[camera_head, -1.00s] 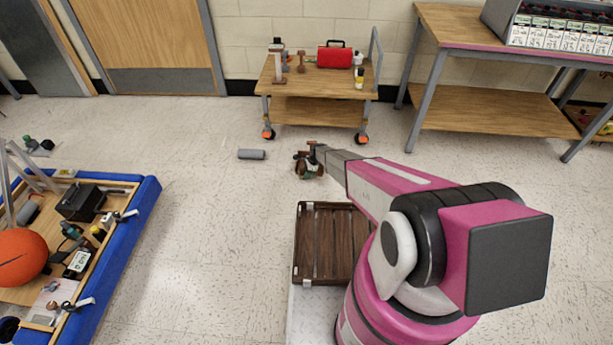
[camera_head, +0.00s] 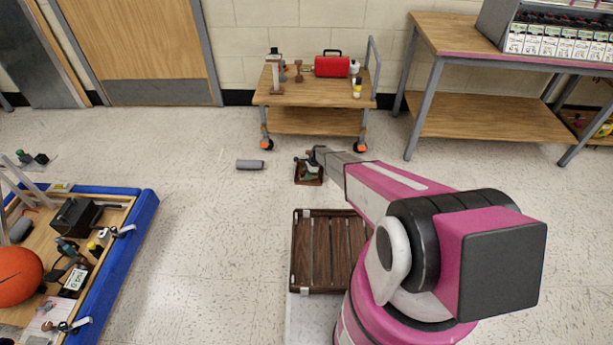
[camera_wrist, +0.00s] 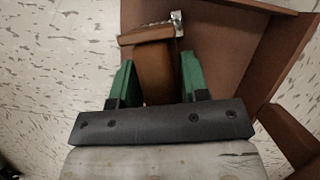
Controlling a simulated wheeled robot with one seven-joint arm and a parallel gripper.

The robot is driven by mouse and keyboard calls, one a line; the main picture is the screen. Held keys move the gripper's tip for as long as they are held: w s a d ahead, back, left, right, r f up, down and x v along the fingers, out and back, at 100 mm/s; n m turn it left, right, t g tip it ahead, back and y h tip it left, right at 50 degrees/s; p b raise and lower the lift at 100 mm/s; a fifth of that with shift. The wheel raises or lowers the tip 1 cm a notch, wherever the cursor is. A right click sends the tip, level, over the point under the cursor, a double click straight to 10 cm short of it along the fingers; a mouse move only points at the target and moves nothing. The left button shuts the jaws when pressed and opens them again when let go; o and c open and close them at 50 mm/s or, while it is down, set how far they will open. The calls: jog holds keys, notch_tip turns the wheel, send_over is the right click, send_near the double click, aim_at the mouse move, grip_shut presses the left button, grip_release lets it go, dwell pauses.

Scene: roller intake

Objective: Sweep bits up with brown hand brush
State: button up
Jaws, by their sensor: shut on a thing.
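My gripper (camera_wrist: 156,80) has green fingers shut on the brown hand brush (camera_wrist: 153,62), whose upright brown grip stands between them. A brown crosspiece lies at its far end in the wrist view, with a small shiny metal piece beside it. A brown open pan or tray (camera_wrist: 228,38) lies behind and to the right of the fingers. In the head view my gripper (camera_head: 310,160) is low over this brown pan (camera_head: 308,181) on the floor. I cannot make out loose bits apart from the floor's dark flecks. The brush's underside is hidden.
A grey cylinder (camera_head: 250,164) lies on the floor left of the pan. A dark slatted wooden crate (camera_head: 331,252) is nearer me. A wooden cart (camera_head: 300,93) stands behind, a workbench (camera_head: 480,127) at right, a blue-edged play bin (camera_head: 119,237) at left.

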jog(key=shift+s+r, duration=0.3)
jog(key=shift+r, duration=0.7)
jog(key=shift+s+r, duration=0.35)
jog(key=shift+r, duration=0.7)
jog(key=shift+s+r, duration=0.3)
jog(key=shift+r, duration=1.15)
